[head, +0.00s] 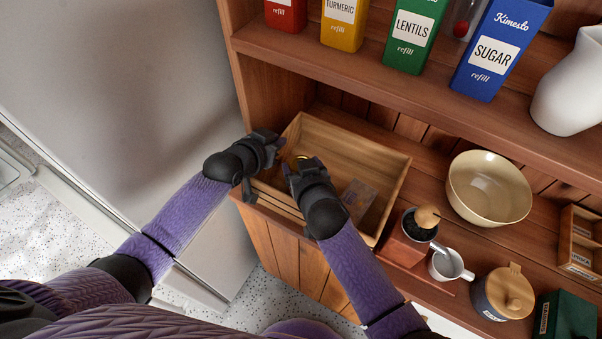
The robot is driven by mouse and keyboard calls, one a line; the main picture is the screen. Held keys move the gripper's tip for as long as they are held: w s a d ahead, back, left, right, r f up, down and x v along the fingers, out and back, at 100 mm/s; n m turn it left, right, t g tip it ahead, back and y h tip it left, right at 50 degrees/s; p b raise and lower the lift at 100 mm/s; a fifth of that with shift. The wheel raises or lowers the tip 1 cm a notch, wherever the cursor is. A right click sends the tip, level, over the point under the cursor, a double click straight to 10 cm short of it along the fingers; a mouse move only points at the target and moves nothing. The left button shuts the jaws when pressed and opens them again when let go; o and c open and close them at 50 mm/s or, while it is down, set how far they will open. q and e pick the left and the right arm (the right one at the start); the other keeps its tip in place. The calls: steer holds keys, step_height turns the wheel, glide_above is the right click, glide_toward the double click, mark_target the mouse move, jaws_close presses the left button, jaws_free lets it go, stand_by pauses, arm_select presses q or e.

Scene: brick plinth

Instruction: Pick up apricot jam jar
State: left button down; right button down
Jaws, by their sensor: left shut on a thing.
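A wooden crate (393,153) stands on the left end of the cabinet counter. A small golden round thing (299,160), which looks like the lid of the apricot jam jar, shows at the crate's left side between my two grippers. Its label is hidden. My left gripper (277,147) is at the crate's left rim, shut on what seems to be this jar; the fingers hide most of it. My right gripper (293,172) is over the crate's front left part, just right of the left one. Its fingertips are too small to tell whether they are open.
A clear packet or box (358,196) lies in the crate. A shelf with refill boxes (413,35) overhangs behind. A pale panel (130,80) stands left.

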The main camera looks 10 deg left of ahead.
arm_select(q)
steer(key=shift+f, duration=0.1)
arm_select(e)
steer(key=shift+r, duration=0.45)
arm_select(q)
steer(key=c, duration=0.6)
jaws_free()
steer(key=shift+c, duration=0.2)
arm_select(e)
steer(key=s+d+r, duration=0.1)
steer(key=r, duration=0.6)
steer(key=s+d+r, duration=0.1)
steer(key=s+r, duration=0.1)
steer(key=r, duration=0.5)
steer(key=shift+s, duration=0.25)
steer(key=shift+a, duration=0.1)
arm_select(q)
steer(key=v, duration=1.2)
